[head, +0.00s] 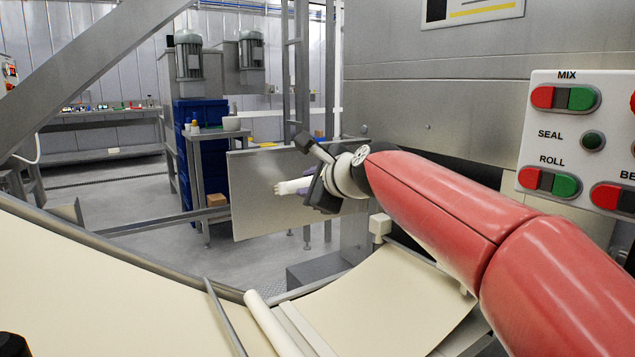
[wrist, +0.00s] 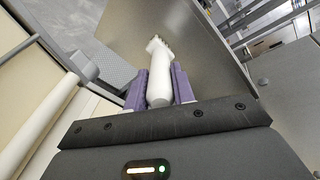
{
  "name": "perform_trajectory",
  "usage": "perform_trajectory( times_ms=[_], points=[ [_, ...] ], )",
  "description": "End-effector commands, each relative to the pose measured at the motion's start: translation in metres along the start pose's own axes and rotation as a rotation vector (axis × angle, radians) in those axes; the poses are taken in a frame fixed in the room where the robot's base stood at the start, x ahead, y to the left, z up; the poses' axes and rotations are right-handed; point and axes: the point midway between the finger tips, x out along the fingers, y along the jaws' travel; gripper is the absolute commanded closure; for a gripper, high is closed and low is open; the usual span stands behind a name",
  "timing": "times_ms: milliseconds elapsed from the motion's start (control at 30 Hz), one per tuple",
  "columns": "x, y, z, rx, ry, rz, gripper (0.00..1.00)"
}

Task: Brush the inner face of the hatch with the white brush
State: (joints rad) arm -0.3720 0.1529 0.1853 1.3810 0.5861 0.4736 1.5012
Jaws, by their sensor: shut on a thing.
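The hatch (head: 255,215) is a flat grey metal panel standing open, left of my arm in the head view. In the wrist view its broad face (wrist: 205,55) fills the upper middle. My gripper (head: 308,188) is in front of that panel, its purple fingers shut on the handle of the white brush (head: 290,186). In the wrist view the brush (wrist: 168,85) points up and away, with its dark-tipped bristle end close to the panel. I cannot tell whether the bristles touch it. The fingers hide part of the handle.
A button panel (head: 575,140) is at the right on the machine wall (head: 450,90). A cream dough sheet (head: 385,300) and a pale roller (head: 272,322) lie below my arm. A small table (head: 190,140) and blue crates (head: 210,112) stand behind the hatch.

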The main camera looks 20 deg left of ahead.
Motion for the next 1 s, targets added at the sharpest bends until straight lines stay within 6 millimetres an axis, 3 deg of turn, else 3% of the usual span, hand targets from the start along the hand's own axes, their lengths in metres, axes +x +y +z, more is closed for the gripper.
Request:
perform_trajectory(
  times_ms=[367,1000],
  points=[
    [0.004,0.014,-0.008,0.001,-0.002,0.0,0.98],
    [0.005,-0.009,-0.039,0.002,-0.001,-0.002,0.98]
  ],
)
